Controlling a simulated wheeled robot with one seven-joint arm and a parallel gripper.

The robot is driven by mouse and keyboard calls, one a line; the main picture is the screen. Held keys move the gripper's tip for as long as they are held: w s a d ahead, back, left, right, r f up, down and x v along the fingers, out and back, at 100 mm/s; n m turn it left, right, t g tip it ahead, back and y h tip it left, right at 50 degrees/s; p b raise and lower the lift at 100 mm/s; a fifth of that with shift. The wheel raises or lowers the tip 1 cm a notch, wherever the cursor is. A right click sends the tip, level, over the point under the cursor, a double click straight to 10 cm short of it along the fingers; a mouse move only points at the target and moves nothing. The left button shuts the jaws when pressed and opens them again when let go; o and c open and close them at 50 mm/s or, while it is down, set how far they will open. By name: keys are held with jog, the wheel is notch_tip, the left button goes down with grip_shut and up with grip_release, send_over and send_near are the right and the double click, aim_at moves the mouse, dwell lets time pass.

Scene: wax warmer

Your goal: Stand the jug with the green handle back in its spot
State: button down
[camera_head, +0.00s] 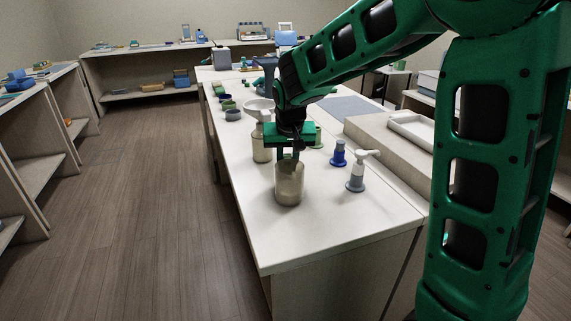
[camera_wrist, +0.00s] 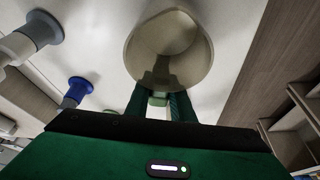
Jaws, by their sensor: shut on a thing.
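The jug (camera_head: 289,187) is a beige, open-topped cylinder near the front end of the white table. In the wrist view I look into its round mouth (camera_wrist: 170,45). A small green handle (camera_wrist: 158,98) shows between my fingers there. My gripper (camera_head: 288,155) points down at the jug's back rim and is shut on the handle; in the wrist view its dark green fingers (camera_wrist: 160,104) close on either side. The jug looks upright. I cannot tell whether its base touches the tabletop. No marked spot for it can be made out.
A similar beige vessel (camera_head: 261,147) stands just behind. To the right are a blue stopper-shaped piece (camera_head: 339,155), a grey-and-white pump bottle (camera_head: 358,172) and a raised block (camera_head: 390,137) with a white tray (camera_head: 413,130). A bowl (camera_head: 258,104) stands farther back. The front tabletop (camera_head: 310,235) is clear.

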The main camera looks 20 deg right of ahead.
jog(key=shift+f, duration=0.1)
dwell(0.3)
jog(key=c, duration=1.5)
grip_release()
jog(key=shift+o, duration=0.2)
jog(key=shift+v, duration=4)
jog(key=v, duration=1)
jog(key=shift+s+r, duration=0.2)
jog(key=shift+r, duration=0.1)
